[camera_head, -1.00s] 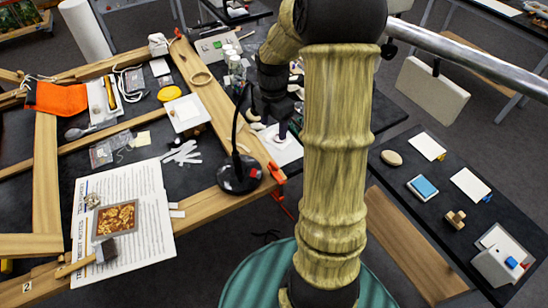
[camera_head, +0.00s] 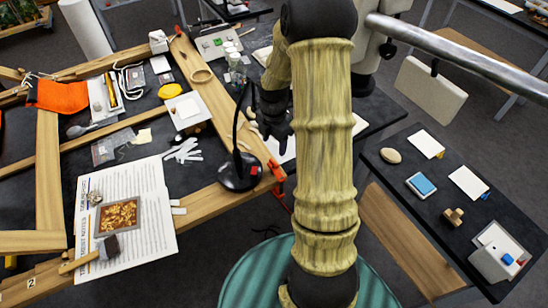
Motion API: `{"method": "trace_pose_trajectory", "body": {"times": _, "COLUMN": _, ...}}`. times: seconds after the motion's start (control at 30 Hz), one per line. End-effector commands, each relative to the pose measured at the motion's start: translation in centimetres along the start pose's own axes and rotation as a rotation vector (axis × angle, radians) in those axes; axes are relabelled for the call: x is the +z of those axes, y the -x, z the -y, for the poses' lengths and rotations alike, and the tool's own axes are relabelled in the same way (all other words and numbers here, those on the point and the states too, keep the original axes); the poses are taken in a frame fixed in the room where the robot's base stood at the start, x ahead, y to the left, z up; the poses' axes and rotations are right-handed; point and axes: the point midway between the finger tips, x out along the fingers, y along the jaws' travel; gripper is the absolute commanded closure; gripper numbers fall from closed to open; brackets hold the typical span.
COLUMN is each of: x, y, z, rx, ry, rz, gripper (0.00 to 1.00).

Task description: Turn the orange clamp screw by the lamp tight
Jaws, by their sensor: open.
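The orange-red clamp (camera_head: 279,172) sits on the wooden frame edge just right of the black lamp's round base (camera_head: 240,172). Its lower part hangs below the edge, and its screw is too small to make out clearly. The lamp's thin black neck rises from the base. My gripper (camera_head: 272,133) is dark and open, behind and above the clamp in the picture, apart from it. My arm's pale, wood-grained link stands right of the clamp and hides part of the bench behind.
A printed sheet (camera_head: 150,205) bears a framed gilt fragment (camera_head: 118,215) and a brush (camera_head: 90,255). White strips (camera_head: 183,150) and a white square (camera_head: 186,110) lie left of my gripper. A separate dark table (camera_head: 420,205) stands at right.

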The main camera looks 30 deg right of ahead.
Motion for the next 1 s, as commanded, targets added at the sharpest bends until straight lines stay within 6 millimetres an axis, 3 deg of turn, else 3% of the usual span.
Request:
{"method": "trace_pose_trajectory", "body": {"times": 0.2, "x": -0.1, "y": -3.6, "z": 0.1, "rx": -0.005, "ry": 0.001, "rz": -0.002, "gripper": 0.4}}
{"method": "trace_pose_trajectory", "body": {"times": 0.53, "x": 0.0, "y": -8.1, "z": 0.0, "rx": -0.002, "ry": 0.0, "rz": -0.001, "gripper": 0.4}}
{"method": "trace_pose_trajectory", "body": {"times": 0.97, "x": 0.0, "y": -9.2, "z": 0.0, "rx": 0.001, "ry": 0.0, "rz": 0.001, "gripper": 0.4}}
{"method": "trace_pose_trajectory", "body": {"times": 1.0, "x": 0.0, "y": -9.2, "z": 0.0, "rx": 0.0, "ry": 0.0, "rz": 0.001, "gripper": 0.46}}
